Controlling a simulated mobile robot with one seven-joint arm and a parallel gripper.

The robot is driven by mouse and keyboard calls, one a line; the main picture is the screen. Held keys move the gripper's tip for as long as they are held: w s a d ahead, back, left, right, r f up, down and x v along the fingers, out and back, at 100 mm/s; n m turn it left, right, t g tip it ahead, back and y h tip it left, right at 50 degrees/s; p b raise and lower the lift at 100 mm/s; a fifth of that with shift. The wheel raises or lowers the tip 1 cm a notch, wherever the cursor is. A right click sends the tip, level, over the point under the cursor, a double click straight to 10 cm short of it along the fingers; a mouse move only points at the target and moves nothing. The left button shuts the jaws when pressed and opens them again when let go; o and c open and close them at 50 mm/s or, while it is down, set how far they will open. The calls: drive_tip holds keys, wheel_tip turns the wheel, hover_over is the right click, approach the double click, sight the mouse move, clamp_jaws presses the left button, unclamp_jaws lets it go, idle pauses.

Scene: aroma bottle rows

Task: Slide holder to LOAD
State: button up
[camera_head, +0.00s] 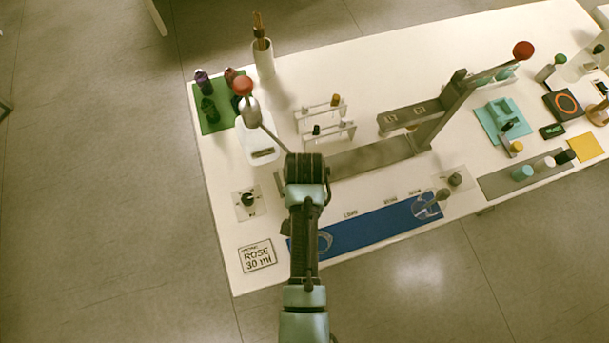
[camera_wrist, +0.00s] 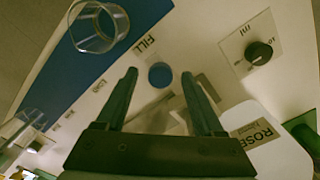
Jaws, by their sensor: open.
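A blue strip (camera_head: 378,226) runs along the table's front edge, with small labels behind it. A clear glass-like piece (camera_head: 326,241) stands at its left end, partly behind my arm. In the wrist view this clear, faceted piece (camera_wrist: 98,26) sits on the blue strip beside the word FILL (camera_wrist: 146,44). Another clear piece (camera_head: 428,206) is at the strip's right end. I cannot tell which one is the holder. My gripper (camera_wrist: 159,74) is open and empty, its fingers over the white table beside FILL and apart from the clear piece. My arm hides its fingertips in the head view.
A knob plate (camera_head: 249,202) and a ROSE 30 ml card (camera_head: 257,256) lie at the left. A lever press (camera_head: 420,115), small racks (camera_head: 325,122) and a green bottle tray (camera_head: 210,118) stand behind. A grey tray (camera_head: 510,182) is at the right.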

drive_tip(key=shift+f, duration=0.35)
clamp_jaws()
idle(1.2)
